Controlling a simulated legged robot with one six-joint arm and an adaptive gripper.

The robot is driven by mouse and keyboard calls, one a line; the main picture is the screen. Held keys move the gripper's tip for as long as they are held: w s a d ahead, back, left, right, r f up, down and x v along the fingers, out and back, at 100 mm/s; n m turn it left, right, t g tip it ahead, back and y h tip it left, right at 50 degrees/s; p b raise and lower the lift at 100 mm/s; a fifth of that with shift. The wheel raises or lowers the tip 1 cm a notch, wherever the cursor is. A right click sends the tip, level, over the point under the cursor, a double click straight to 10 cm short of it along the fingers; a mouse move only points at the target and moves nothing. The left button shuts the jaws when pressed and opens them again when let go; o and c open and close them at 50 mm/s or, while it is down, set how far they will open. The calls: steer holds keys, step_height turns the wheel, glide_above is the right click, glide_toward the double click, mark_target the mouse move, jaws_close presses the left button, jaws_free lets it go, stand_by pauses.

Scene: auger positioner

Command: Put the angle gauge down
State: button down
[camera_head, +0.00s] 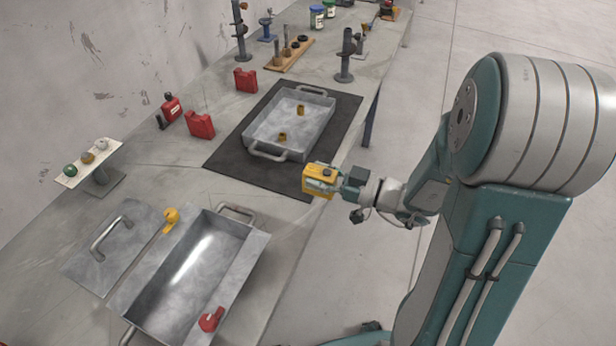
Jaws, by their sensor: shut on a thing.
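A yellow boxy thing with a dark patch on top, which I take to be the angle gauge (318,170), is at the end of my arm. My gripper (324,186) is shut on it, with a finger across its near side. They are at the front edge of the table, just right of the near corner of a black mat (226,162). The gap between the gauge and the surface below cannot be told from this view.
A metal tray (262,146) with two small brass pieces sits on the mat. Bare tabletop (185,180) lies between.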

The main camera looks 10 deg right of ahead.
steer(key=w+f, duration=0.3)
steer(key=w, duration=0.1)
steer(key=w+d+f, duration=0.1)
steer(key=w+f, duration=0.2)
steer(key=w, duration=0.1)
steer(key=w+f, duration=0.3)
steer(key=shift+w+d, duration=0.4)
steer(key=shift+w+a+f, duration=0.1)
steer(key=shift+w+f, duration=0.05)
steer(key=shift+f, duration=1.5)
steer(key=shift+c, duration=1)
jaws_free()
steer(key=shift+f, duration=0.1)
